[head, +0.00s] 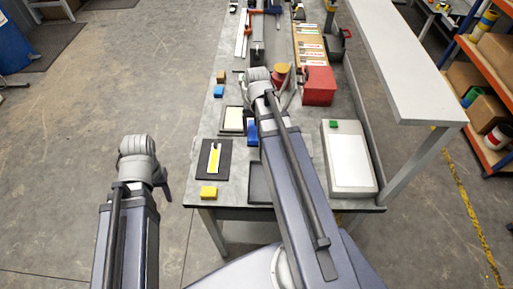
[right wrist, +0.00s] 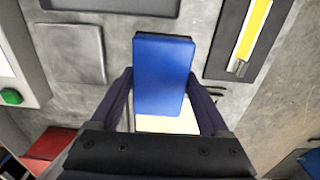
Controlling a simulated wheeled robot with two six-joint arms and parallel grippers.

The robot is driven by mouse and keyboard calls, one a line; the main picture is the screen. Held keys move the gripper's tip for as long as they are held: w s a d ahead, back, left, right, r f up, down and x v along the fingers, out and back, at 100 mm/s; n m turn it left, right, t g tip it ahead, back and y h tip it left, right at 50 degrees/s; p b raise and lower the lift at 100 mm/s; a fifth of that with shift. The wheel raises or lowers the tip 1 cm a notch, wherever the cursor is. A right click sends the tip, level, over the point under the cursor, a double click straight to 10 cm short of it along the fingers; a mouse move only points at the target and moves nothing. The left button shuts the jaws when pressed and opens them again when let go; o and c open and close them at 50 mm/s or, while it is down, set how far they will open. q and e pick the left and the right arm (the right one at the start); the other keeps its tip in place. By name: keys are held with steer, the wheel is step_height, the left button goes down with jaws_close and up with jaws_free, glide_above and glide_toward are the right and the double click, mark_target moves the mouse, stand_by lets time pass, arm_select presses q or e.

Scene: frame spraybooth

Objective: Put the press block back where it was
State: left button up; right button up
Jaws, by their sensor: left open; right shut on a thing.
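The blue press block (right wrist: 163,70) is between the fingers of my right gripper (right wrist: 160,84), which is shut on it. In the head view the blue block (head: 252,132) shows partly behind my right arm, beside a pale pad in a dark frame (head: 232,120). In the right wrist view the pale pad (right wrist: 166,125) shows just past the block's lower end. I cannot tell whether the block touches anything below. My left gripper (head: 163,180) is open and empty, off the table's left side.
A black mat (head: 203,172) with a yellow and white piece lies at the near left, with a yellow block (head: 208,192) in front. A dark tray (head: 258,190), a scale (head: 367,185) and a red box (head: 318,86) stand around my right arm. Small blocks (head: 218,91) sit farther back.

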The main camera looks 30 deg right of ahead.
mark_target(257, 150)
steer(key=shift+f+b, duration=4)
steer(key=shift+f, duration=0.45)
steer(key=shift+f, duration=0.2)
steer(key=o, duration=1)
steer(key=shift+o, duration=0.2)
steer(key=shift+r, duration=0.2)
step_height(257, 150, up, 12)
steer(key=p, duration=1.2)
